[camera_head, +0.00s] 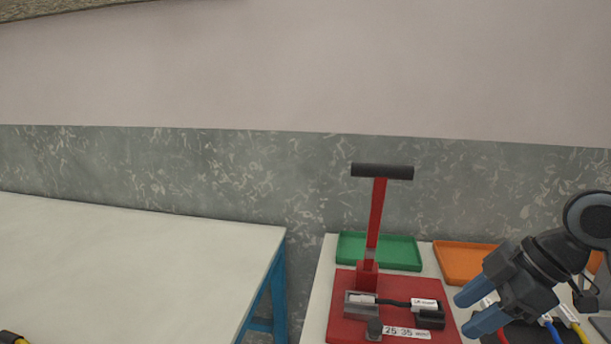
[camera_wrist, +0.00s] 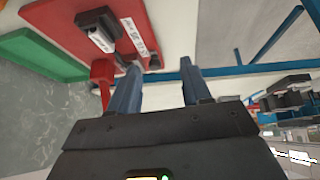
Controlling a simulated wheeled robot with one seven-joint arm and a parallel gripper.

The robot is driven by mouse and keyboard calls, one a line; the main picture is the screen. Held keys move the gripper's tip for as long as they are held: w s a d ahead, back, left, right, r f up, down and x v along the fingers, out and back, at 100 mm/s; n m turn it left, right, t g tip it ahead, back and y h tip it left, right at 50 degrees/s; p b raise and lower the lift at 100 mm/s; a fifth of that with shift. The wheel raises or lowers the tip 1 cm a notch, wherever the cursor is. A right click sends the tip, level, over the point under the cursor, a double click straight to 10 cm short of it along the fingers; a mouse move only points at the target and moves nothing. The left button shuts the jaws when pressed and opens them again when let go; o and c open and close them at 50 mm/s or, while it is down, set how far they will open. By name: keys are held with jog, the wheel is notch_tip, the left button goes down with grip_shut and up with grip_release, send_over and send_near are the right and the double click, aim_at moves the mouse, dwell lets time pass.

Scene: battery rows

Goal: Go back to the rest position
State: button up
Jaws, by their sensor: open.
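My gripper (camera_head: 468,309) is at the right of the head view, above the right-hand table. Its two blue fingers are apart with nothing between them, and they point left and down. In the wrist view the open fingers (camera_wrist: 160,68) also show empty. Left of the gripper stands a red fixture plate (camera_head: 350,318) with an upright red lever (camera_head: 376,215) topped by a black crossbar. A dark cable piece with white labelled ends (camera_head: 424,303) lies on the fixture. The fixture plate also shows in the wrist view (camera_wrist: 65,22), apart from the fingers.
A green tray (camera_head: 380,262) and an orange tray (camera_head: 462,280) sit behind the fixture. Colored cable ends (camera_head: 566,313) lie partly hidden beside my gripper. A mostly bare left table (camera_head: 130,260) with blue legs stands across a gap. A patterned wall rises behind.

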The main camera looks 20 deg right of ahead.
jog(key=w+a+r+m+t+y, duration=0.25)
jog(key=w+a+t, duration=0.3)
jog(key=a, duration=0.35)
jog(key=w+a+r+m+t+y, duration=0.1)
jog(key=w+a+r+m+t, duration=0.4)
jog(key=a, duration=0.4)
jog(key=a+f+m+t+h, duration=0.2)
jog(key=a+f+m+h, duration=0.1)
jog(key=s+a+f+m+g+h, duration=0.1)
jog(key=s+f+m+h, duration=0.2)
jog(key=s+f, duration=0.5)
jog(key=s+a+f+m+g+h, duration=0.1)
jog(key=s+f+m+h, duration=0.2)
jog(key=s, duration=0.9)
jog(key=s+d+n, duration=0.2)
jog(key=s, duration=0.6)
jog(key=s+d+r+n+y, duration=0.1)
jog(key=s+d+n, duration=0.2)
jog(key=s, duration=0.5)
jog(key=shift+s+r, duration=0.15)
jog(key=shift+s, duration=0.2)
